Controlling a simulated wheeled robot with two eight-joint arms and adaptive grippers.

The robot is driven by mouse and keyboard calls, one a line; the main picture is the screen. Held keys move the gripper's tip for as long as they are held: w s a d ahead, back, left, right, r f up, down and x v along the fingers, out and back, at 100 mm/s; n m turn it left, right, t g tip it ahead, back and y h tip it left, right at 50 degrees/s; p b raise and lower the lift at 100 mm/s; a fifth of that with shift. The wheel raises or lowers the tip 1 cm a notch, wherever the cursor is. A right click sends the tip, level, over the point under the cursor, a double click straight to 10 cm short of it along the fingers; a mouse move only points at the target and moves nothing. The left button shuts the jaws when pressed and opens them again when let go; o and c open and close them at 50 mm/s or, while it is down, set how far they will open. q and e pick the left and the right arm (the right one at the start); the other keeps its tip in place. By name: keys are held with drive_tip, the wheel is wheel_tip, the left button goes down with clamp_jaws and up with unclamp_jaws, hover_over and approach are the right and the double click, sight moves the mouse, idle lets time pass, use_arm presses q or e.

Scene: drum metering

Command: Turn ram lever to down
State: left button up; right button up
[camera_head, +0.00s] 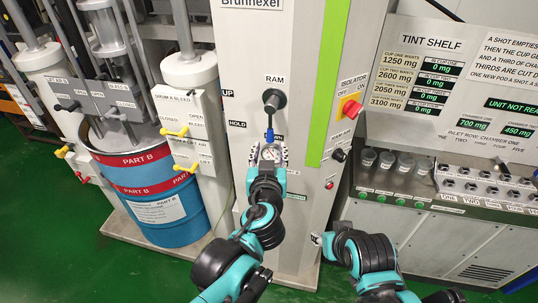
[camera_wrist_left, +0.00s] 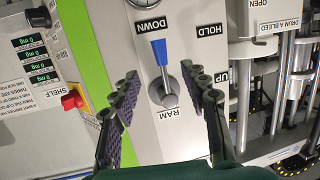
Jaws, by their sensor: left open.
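The ram lever (camera_head: 270,103) has a dark round hub and a blue handle, and sits on the white front panel under the RAM label. In the left wrist view, which is upside down, the lever's blue handle (camera_wrist_left: 160,52) points at the DOWN label (camera_wrist_left: 150,27). My left gripper (camera_head: 268,152) is open, just below the lever in the head view. In the wrist view its two dark fingers (camera_wrist_left: 166,84) are spread on either side of the lever hub with gaps, not gripping it.
The red-and-yellow isolator switch (camera_head: 350,107) is right of the lever, past a green stripe. A blue drum (camera_head: 155,195) and yellow-handled valves (camera_head: 180,132) are to the left. The tint shelf (camera_head: 440,170) with small cups stands at right.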

use_arm(q)
drive_tip(key=shift+v, duration=1.1)
drive_tip(key=s+a+f+n+g+y+b, duration=0.1)
drive_tip(key=s+a+f+g+y+b, duration=0.2)
drive_tip(key=a+f, duration=0.7)
drive_tip(key=s+a+f+n+g+y+b, duration=0.1)
drive_tip(key=s+a+f+g+b, duration=0.2)
drive_tip(key=s+a+f+b, duration=0.5)
drive_tip(key=s+a+f+g+h, duration=0.2)
drive_tip(key=s+a+f, duration=0.1)
drive_tip(key=f, duration=0.5)
drive_tip(key=shift+s+a+f+m+g+b, duration=0.3)
drive_tip(key=shift+s+a+m+b, duration=0.1)
drive_tip(key=shift+s+b, duration=0.1)
